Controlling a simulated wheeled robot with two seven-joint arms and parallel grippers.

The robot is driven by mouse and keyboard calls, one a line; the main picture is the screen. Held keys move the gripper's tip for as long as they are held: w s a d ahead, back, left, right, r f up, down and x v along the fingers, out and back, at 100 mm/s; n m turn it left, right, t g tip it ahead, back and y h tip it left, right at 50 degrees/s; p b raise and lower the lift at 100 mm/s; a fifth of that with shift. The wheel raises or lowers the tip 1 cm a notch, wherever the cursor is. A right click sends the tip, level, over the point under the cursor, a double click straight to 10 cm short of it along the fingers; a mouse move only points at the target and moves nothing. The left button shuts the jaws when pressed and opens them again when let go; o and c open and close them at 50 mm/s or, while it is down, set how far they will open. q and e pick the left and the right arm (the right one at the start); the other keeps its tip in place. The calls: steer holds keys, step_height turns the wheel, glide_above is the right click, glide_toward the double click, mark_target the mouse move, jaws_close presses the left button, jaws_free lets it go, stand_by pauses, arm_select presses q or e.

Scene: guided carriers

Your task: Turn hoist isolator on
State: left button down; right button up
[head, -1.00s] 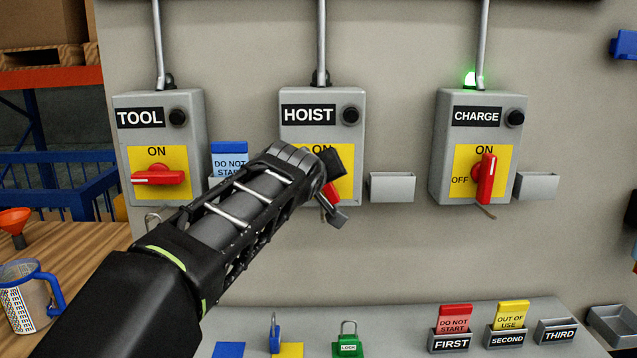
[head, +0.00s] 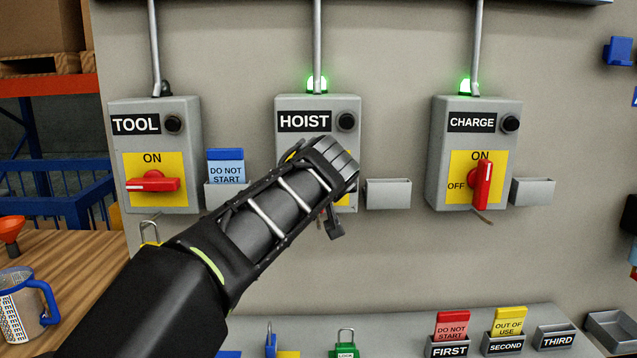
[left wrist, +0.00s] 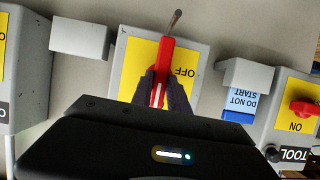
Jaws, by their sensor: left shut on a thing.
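The hoist isolator (head: 290,104) is a grey box with a yellow plate and a black button, in the middle of the wall. A green lamp (head: 317,84) above it is lit. My left gripper (head: 332,212) is in front of the plate and hides most of the red handle. In the left wrist view, which is upside down, the handle (left wrist: 163,62) stands roughly in line with the box's upright axis, the word OFF beside it. The fingers of my left gripper (left wrist: 161,92) are shut on the handle, one on each side. My right gripper is out of view.
The TOOL isolator (head: 190,140) at left has its handle level. The CHARGE isolator (head: 436,150) at right has its handle upright and a lit green lamp. Empty grey holders (head: 388,194) and a blue DO NOT START tag (head: 226,168) flank the boxes. A shelf with padlocks and tags lies below.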

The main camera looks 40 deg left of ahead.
arm_select(q)
steer(key=c, duration=1.3)
jaws_free()
steer(key=shift+b+v, duration=0.7)
steer(key=shift+v, duration=3.2)
steer(key=shift+a, duration=0.1)
